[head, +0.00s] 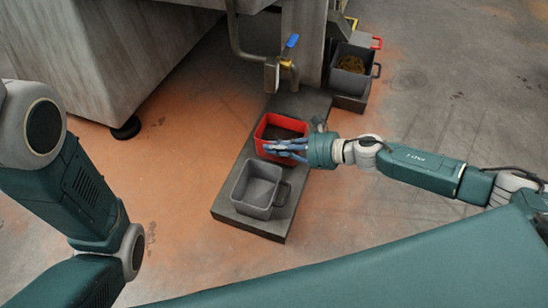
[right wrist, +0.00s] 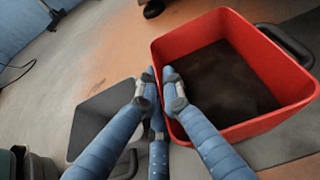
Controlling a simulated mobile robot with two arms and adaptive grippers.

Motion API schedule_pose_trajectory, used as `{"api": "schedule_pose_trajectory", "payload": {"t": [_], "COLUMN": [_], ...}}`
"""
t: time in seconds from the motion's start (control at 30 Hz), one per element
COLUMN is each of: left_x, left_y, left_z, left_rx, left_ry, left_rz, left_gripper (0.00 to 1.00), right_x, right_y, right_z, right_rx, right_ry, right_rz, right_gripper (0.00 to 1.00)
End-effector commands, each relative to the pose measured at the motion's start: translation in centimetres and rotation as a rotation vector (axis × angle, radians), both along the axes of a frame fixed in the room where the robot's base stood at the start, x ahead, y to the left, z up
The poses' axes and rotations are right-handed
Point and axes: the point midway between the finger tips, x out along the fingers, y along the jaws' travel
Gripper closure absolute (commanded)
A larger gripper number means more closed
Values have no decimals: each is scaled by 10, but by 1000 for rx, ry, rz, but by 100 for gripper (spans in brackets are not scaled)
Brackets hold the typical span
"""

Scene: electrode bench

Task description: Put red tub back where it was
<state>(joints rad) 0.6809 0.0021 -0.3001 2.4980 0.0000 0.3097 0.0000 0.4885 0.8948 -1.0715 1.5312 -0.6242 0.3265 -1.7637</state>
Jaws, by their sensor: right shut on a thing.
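The red tub (head: 262,137) stands at the middle of a dark low slab (head: 265,229), below a tap (head: 280,70). It looks upright, with dark contents inside. In the right wrist view the red tub (right wrist: 255,125) fills the upper right, with a dark handle on its far side. My right gripper (head: 288,148) reaches in from the right. Its blue fingers (right wrist: 161,88) are shut on the tub's near wall. Whether the tub touches the slab is hard to tell. My left gripper is out of view; only the left arm shows.
An empty grey tub (head: 256,192) stands on the slab just in front of the red tub. Another grey tub (head: 350,70) with brown contents stands at the back right on a dark block. A large grey machine housing (head: 130,50) stands at the left. Floor right of the slab is clear.

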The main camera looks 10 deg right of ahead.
Motion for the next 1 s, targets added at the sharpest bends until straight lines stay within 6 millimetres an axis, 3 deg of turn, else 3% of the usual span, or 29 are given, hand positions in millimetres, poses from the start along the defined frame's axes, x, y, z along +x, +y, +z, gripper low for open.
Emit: {"api": "schedule_pose_trajectory", "payload": {"t": [0.07, 0.2, 0.63, 0.7, 0.77, 1.0], "left_x": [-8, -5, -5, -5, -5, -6], "left_y": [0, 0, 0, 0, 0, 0], "left_z": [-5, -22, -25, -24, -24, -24], "left_rx": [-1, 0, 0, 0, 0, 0], "left_ry": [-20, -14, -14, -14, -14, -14], "left_rz": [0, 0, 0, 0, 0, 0], "left_gripper": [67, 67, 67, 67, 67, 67], "right_x": [0, 1, 1, 0, 0, 0], "right_y": [0, 0, 0, 0, 0, 0], "right_z": [-11, -33, -39, -39, -39, -38], "right_rx": [2, 0, 0, -1, 0, 0], "right_ry": [-1, -2, -2, 1, 1, 1], "right_rz": [0, 0, 0, 0, 0, 0], "right_gripper": [100, 100, 100, 84, 75, 75]}}
